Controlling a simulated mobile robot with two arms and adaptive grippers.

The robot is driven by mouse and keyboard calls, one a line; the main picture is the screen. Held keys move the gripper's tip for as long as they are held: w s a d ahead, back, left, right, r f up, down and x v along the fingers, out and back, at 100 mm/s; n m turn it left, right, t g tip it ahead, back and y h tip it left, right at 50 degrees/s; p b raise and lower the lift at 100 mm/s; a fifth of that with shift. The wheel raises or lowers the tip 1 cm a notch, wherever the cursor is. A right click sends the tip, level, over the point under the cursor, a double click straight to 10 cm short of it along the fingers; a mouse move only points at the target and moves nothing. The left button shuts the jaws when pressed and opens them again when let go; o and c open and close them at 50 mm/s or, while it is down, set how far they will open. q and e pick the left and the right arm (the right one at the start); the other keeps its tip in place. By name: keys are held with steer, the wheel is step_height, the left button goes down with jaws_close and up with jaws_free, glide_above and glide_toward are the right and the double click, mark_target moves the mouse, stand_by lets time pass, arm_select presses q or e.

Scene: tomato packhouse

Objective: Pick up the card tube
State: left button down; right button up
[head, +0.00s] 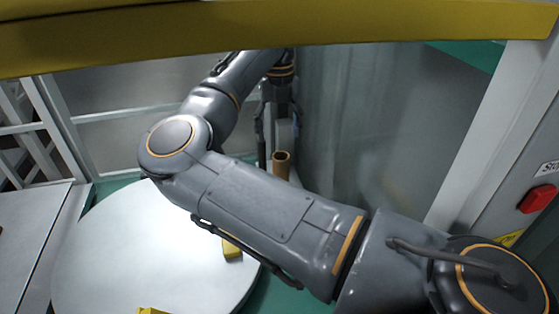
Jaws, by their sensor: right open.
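The card tube (281,167) is brown and stands upright with its open top end showing. It is behind my right forearm, which hides its lower part. My right gripper (279,142) points down just above the tube. Its jaws are open, with one finger on each side in the picture. I cannot tell whether the tube's top is between the fingertips or a little in front of or behind them. No contact can be made out. My left gripper is not in view.
A round white table (110,250) fills the lower left, with yellow pieces (232,248) on it. A yellow beam (270,30) crosses the top. A grey translucent panel (390,130) stands right of the tube. A red switch (538,199) is at the far right.

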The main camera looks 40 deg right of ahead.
mark_target(279, 155)
step_height(279, 155, down, 7)
steer(key=shift+s+a+f+b, duration=0.1)
steer(key=shift+s+f+b, duration=0.05)
steer(key=shift+b, duration=0.25)
steer(key=f, duration=0.6)
steer(key=shift+d+b, duration=0.3)
steer(key=shift+b, duration=0.05)
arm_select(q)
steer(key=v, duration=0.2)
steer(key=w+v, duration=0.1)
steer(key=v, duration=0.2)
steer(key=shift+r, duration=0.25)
arm_select(e)
steer(key=c, duration=1.1)
